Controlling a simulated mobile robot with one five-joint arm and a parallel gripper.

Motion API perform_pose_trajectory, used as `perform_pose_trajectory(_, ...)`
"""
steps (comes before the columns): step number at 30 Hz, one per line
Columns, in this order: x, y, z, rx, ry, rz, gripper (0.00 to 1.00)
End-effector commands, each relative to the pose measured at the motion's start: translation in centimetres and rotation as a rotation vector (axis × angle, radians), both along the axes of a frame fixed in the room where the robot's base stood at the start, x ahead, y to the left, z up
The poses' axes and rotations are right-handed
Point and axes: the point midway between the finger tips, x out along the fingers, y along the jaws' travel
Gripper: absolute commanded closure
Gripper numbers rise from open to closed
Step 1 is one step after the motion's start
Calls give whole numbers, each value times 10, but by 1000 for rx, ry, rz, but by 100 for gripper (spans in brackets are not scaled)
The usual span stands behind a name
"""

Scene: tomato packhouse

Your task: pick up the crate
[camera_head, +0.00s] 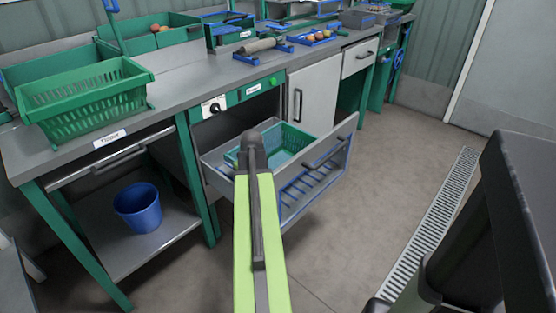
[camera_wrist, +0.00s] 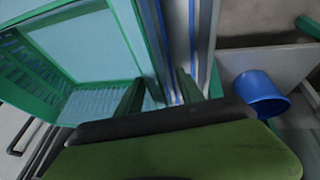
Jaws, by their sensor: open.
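A small green crate (camera_head: 301,134) sits inside the pulled-out drawer (camera_head: 335,140) under the bench. In the wrist view the crate (camera_wrist: 130,40) fills the upper left, with a pale bottom, slotted walls and a green rim. My gripper (camera_wrist: 160,88) is open and empty. Its left finger appears over the inside of the crate's edge and its right finger over the drawer's side, with the rim seemingly between them. I cannot tell how high the fingers are. In the head view my arm hides the gripper and part of the crate.
A larger green crate (camera_head: 85,100) stands on the bench at left. A blue bucket (camera_head: 138,207) stands on the lower shelf; it also shows in the wrist view (camera_wrist: 262,92). A green bin (camera_head: 165,38) stands behind. The floor to the right of the drawer is clear.

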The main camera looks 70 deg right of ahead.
Motion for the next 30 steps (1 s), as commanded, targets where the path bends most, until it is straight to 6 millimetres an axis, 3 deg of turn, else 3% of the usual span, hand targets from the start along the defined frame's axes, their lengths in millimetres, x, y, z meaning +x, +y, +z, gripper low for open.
perform_pose_trajectory(14, 0, 0, -4, 0, 0, 0, 55)
perform_pose_trajectory(24, 0, 0, -4, 0, 0, 0, 100)
perform_pose_trajectory(30, 0, 0, -4, 0, 0, 0, 100)
